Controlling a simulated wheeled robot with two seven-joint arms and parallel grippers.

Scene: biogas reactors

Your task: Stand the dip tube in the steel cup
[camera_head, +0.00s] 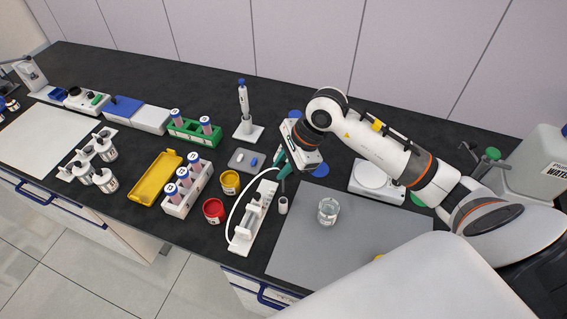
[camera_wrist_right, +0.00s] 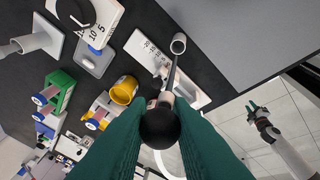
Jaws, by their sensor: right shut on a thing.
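My right gripper (camera_head: 284,168) is shut on the dip tube, whose black ball-shaped top (camera_wrist_right: 161,128) sits between the green fingers in the wrist view. The thin grey dip tube (camera_wrist_right: 172,73) runs from there towards the small steel cup (camera_wrist_right: 179,43). In the head view the cup (camera_head: 283,206) stands upright just below the gripper, beside the white rack. The tube's lower end is at or just over the cup's mouth; I cannot tell whether it is inside. My left gripper (camera_wrist_right: 254,110) shows small in the wrist view, away from the bench; its opening is unclear.
A white rack with a syringe (camera_head: 252,218) and a curved white hose stands left of the cup. A glass beaker (camera_head: 328,211) stands right, on a grey mat (camera_head: 350,248). Red (camera_head: 213,211) and yellow (camera_head: 230,183) jars and tube racks stand left.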

